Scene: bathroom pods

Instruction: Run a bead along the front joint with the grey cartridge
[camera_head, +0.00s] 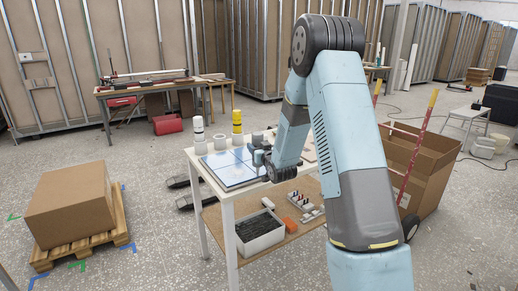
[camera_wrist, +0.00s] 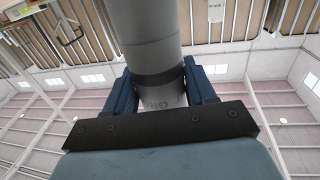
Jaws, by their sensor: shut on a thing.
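In the wrist view, my gripper (camera_wrist: 158,78) has its two blue fingers closed on either side of a grey cartridge (camera_wrist: 150,35). The cartridge is a thick grey cylinder with a darker band, running up out of the picture; its far end is out of view. In the head view, my gripper (camera_head: 259,158) is low over the white worktable (camera_head: 228,200), by the right side of a pale blue glossy panel (camera_head: 230,174). The cartridge is too small and covered there to make out clearly. I cannot pick out the front joint or any bead on it.
A grey bin (camera_head: 262,240) is on the lower shelf. A boxed pallet (camera_head: 80,240) stands left, an open carton (camera_head: 425,165) right.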

